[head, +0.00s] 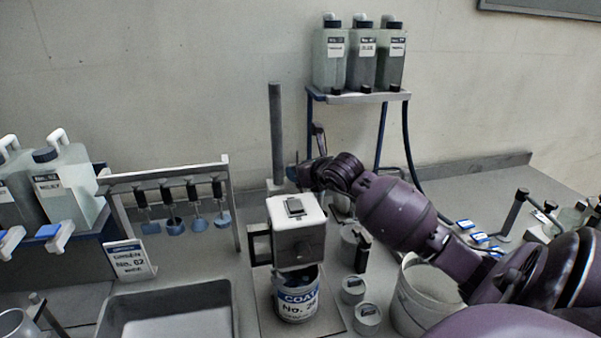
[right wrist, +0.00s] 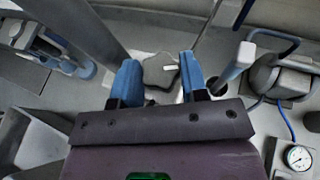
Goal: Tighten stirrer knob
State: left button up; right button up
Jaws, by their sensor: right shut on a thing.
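The stirrer stands in the middle of the bench in the head view, with a grey post (head: 276,130) and a boxy motor head (head: 298,240) above a labelled can (head: 297,300). My right gripper (head: 296,172) is at the post, above and behind the motor head. In the right wrist view my right gripper (right wrist: 159,78) has its two blue fingertips on either side of the dark lobed stirrer knob (right wrist: 158,74), which carries a white mark. It is shut on this knob. In the head view the knob is hidden by the gripper. My left gripper is not in view.
A rack (head: 165,180) with several hanging dippers and a grey tray (head: 165,310) stand left. A white bucket (head: 425,295) and small tins (head: 352,290) stand right of the can. A shelf (head: 358,97) with three bottles is behind. A pressure gauge (right wrist: 298,157) shows in the wrist view.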

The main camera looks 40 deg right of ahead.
jog(key=shift+f, duration=0.1)
dwell(0.5)
jog(key=o, duration=0.7)
jog(key=shift+o, duration=1.1)
jog(key=shift+s, duration=0.1)
